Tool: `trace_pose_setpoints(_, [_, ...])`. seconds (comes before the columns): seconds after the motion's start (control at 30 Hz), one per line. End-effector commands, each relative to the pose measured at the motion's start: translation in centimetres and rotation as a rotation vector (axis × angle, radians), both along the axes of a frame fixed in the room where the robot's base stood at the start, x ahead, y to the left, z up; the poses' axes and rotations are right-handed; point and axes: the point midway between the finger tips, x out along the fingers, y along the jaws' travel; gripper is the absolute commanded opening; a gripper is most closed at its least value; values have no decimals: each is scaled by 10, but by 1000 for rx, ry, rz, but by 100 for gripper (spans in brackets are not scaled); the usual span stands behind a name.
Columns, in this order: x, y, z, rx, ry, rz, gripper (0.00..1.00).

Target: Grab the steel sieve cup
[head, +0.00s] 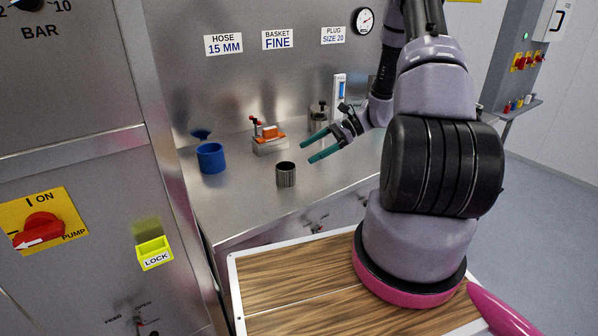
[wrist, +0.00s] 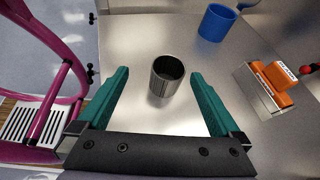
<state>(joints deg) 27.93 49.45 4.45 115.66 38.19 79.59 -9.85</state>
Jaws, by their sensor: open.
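The steel sieve cup (head: 286,174) is a small, dark grey ribbed cylinder, open at the top. It stands on the steel worktop, right of a blue cup in the head view. My gripper (head: 308,148) has teal fingers, spread apart and empty, above the worktop to the right of the sieve cup. In the wrist view the sieve cup (wrist: 166,76) shows between and beyond the lines of the two fingers of my gripper (wrist: 160,84), and it appears apart from them.
A blue cup (head: 211,158) stands left of the sieve cup. A steel vessel (head: 318,117) stands farther back. The worktop (head: 245,195) is bare in front of the sieve cup.

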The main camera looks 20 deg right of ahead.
Motion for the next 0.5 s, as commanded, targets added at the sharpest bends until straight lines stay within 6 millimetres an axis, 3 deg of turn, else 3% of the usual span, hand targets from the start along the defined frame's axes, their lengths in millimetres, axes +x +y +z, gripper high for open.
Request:
trace_pose_setpoints(0.1, [1,-3,-21,48,39,-47,100])
trace_pose_setpoints(0.23, [3,0,-30,69,53,-68,100])
trace_pose_setpoints(0.5, [7,37,-46,69,55,-67,100])
